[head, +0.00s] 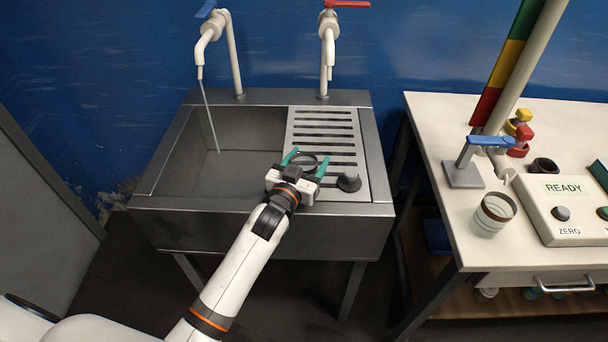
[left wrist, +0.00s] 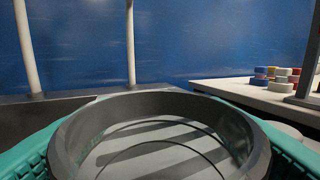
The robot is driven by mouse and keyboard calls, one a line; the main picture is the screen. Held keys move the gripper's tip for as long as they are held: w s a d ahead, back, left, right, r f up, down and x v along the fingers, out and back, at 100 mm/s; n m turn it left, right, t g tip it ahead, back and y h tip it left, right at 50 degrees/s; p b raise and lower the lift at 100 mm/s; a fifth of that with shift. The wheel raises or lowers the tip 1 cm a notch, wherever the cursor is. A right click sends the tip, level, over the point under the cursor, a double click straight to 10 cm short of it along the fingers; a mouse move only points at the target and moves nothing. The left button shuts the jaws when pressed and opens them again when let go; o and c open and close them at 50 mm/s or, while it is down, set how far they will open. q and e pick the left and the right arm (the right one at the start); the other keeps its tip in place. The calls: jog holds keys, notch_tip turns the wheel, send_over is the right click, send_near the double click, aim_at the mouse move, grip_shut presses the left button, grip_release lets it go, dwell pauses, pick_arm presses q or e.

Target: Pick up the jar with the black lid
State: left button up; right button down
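My left gripper (head: 308,157) is over the ribbed drainboard right of the sink basin, its teal fingers spread apart. A dark round rim (head: 304,162) lies between the fingers. In the left wrist view this dark rim (left wrist: 150,105) fills the middle, with a finger along each side. Pale slats show inside the ring, so I cannot make out a solid lid. Whether the fingers press on it is unclear. A small dark round piece (head: 349,183) sits at the drainboard's front right. I cannot identify a jar with a black lid for sure. My right gripper is not in view.
The steel sink (head: 160,203) has two taps behind it; the blue-handled tap (head: 208,28) runs water into the basin. At right a white table (head: 436,128) holds a striped cup (head: 494,213), a blue-handled valve (head: 466,172) and a READY box (head: 575,222).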

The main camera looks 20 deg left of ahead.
pick_arm(q)
jog(key=c, duration=0.9)
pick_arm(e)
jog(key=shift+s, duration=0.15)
